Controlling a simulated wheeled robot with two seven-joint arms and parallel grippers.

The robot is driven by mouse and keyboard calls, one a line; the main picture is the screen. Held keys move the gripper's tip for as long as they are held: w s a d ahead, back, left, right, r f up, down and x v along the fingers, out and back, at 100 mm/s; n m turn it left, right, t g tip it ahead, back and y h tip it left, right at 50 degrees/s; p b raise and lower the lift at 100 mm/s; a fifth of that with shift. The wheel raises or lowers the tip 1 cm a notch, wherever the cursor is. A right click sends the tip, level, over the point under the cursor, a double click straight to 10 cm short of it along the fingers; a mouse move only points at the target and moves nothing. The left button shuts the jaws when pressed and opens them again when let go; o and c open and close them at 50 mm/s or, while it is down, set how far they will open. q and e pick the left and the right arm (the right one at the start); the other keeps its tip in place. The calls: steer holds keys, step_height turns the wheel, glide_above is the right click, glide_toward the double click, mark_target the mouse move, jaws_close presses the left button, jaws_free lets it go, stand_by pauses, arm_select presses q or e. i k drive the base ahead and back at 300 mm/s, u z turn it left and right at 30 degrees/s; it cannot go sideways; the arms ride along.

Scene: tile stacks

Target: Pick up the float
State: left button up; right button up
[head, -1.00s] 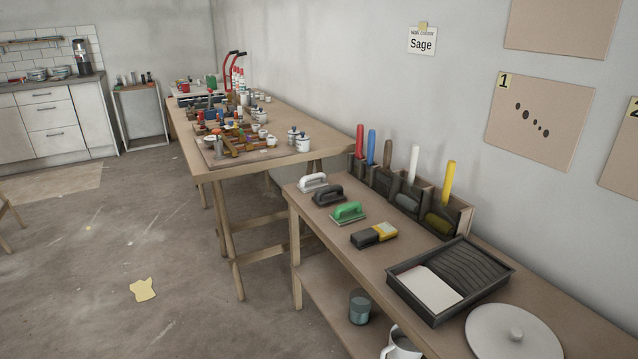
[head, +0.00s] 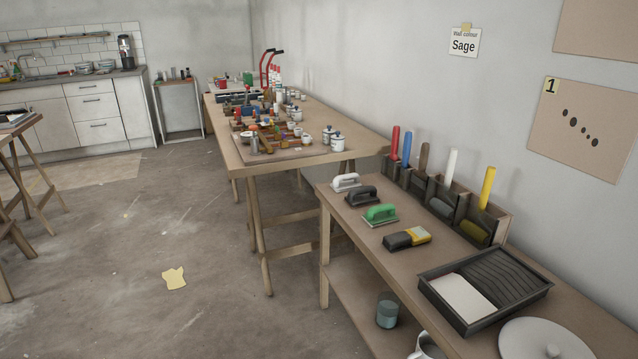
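Three float-like tools with loop handles stand in a row on the left part of the near workbench (head: 375,245). One is white (head: 346,182), one is dark grey or black (head: 362,196) and one is green on a pale base plate (head: 381,214). They sit apart from each other, handles up. I cannot tell from the picture which one the task means. Neither of my grippers is in view.
A black and yellow block (head: 407,239) lies in front of the green tool. A rack (head: 405,178) of coloured-handled tools stands against the wall. A paint tray (head: 430,290) and round white lid (head: 545,345) are nearer. A farther table (head: 232,158) is cluttered. Floor at left is mostly open.

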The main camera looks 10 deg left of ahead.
mark_target(346, 182)
steer(key=u, duration=1.35)
steer(key=i, duration=3.4)
steer(key=z, duration=3.65)
